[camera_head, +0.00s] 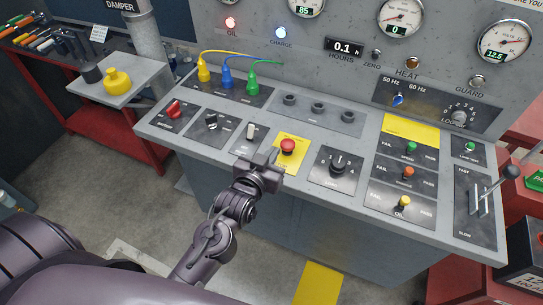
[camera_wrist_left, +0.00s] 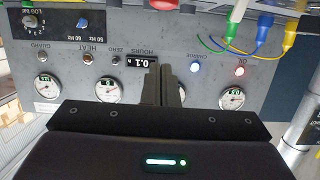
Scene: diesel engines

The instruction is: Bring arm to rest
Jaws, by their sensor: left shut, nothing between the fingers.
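My left gripper (camera_head: 268,160) reaches up from the bottom of the head view over the front edge of the grey control console (camera_head: 225,137). Its fingers are shut and empty, just left of the red push button (camera_head: 288,147) on its yellow plate. I cannot tell whether the fingertips touch the console. In the left wrist view the shut fingers (camera_wrist_left: 173,80) point at the gauge panel (camera_wrist_left: 205,75), which appears upside down. My right gripper is not in view.
Knobs and switches cover the console, with a speed lever (camera_head: 510,172) at the right. Yellow, blue and green plugs (camera_head: 227,79) stand at the back left. A red-framed side table (camera_head: 112,90) holds a yellow object (camera_head: 118,81). Open floor lies left of the console.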

